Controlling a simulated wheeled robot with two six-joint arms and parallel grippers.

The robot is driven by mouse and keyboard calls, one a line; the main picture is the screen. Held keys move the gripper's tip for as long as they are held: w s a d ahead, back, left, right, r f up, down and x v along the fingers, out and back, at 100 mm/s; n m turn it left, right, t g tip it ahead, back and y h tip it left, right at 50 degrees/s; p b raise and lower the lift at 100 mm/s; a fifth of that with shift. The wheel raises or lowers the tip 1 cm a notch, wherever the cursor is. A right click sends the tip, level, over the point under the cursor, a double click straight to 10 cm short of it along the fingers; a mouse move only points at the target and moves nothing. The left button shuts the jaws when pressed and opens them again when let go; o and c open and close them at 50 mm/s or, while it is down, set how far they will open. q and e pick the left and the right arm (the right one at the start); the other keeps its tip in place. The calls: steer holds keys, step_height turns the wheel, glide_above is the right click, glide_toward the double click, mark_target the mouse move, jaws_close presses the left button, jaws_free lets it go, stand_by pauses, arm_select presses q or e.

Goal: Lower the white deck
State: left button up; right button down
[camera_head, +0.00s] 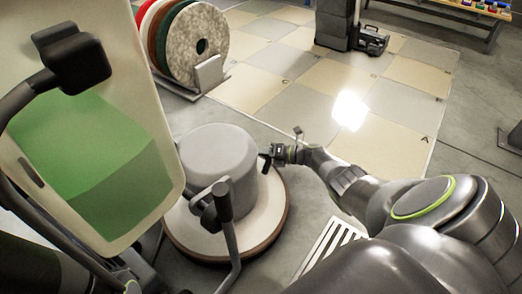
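The white deck (268,215) is a round disc with a brown lower rim, at the bottom centre of the head view. A grey cylindrical housing (218,165) sits on top of it. I cannot tell whether the deck's underside touches the floor. A grey lever (228,232) with a dark grip stands in front of the deck and hides part of it. My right gripper (281,148) is beside the housing's right side, over the deck's far right edge. Its fingers look spread and nothing shows between them. My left gripper is not in view.
A pale tank with a green panel (85,165) and a black handle (70,55) fill the left side. Several round pads (205,42) stand in a rack behind. A floor grate (327,243) lies right of the deck. The tiled floor (330,85) beyond is mostly clear.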

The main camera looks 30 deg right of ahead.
steer(key=shift+a+f+b, duration=0.15)
steer(key=shift+f+b, duration=0.15)
steer(key=shift+f, duration=0.1)
steer(key=shift+s, duration=0.1)
steer(key=shift+s+a+f, duration=0.15)
steer(key=shift+a+f, duration=0.05)
steer(key=shift+f, duration=0.05)
steer(key=c, duration=1.3)
jaws_free()
steer(key=shift+f, duration=0.15)
steer(key=shift+o, duration=0.2)
steer(key=shift+r, duration=0.25)
